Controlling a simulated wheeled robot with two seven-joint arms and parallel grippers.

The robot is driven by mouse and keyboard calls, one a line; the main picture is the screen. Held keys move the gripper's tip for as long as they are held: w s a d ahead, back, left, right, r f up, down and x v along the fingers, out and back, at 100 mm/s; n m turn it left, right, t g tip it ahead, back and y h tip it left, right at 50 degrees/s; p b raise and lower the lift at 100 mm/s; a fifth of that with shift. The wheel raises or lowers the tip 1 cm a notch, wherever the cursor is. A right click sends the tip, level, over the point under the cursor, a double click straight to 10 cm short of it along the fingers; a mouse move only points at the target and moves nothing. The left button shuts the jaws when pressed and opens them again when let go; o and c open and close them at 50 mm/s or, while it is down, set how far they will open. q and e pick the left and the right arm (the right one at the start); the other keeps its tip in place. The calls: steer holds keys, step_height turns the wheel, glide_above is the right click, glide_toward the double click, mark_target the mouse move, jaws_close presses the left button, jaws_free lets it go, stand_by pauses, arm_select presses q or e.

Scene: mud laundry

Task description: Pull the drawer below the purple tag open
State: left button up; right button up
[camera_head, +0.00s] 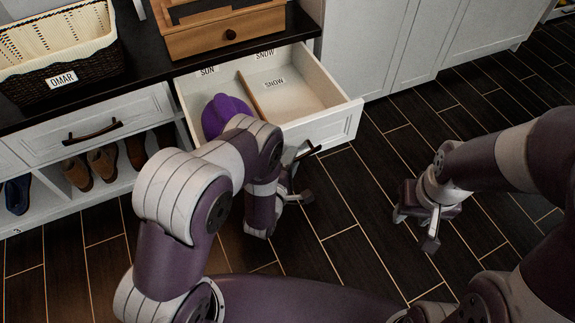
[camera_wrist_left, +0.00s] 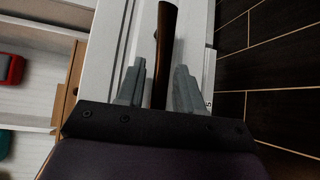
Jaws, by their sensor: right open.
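A white drawer (camera_head: 343,122) under the dark counter stands pulled out, with a wooden divider inside. Labels reading SUN (camera_head: 207,71) and SNOW (camera_head: 274,84) show in it. No purple tag is visible. A dark handle (camera_wrist_left: 166,45) is on the drawer's front. My left gripper (camera_head: 303,175) is at that front; in the left wrist view its fingers (camera_wrist_left: 157,88) are spread with the handle between them, and contact is unclear. My left arm hides part of the drawer. My right gripper (camera_head: 420,228) is open and empty above the floor at right.
A rounded purple item (camera_head: 224,114) lies in the drawer's left compartment. A closed drawer (camera_head: 90,120) is at left, above shoes (camera_head: 103,162). A wicker basket (camera_head: 60,75) labelled OMAR and a wooden box (camera_head: 222,30) stand on the counter. Floor at right is clear.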

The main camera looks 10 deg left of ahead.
arm_select(q)
steer(key=p+v, duration=0.4)
steer(key=v, duration=0.8)
steer(key=shift+s, duration=0.2)
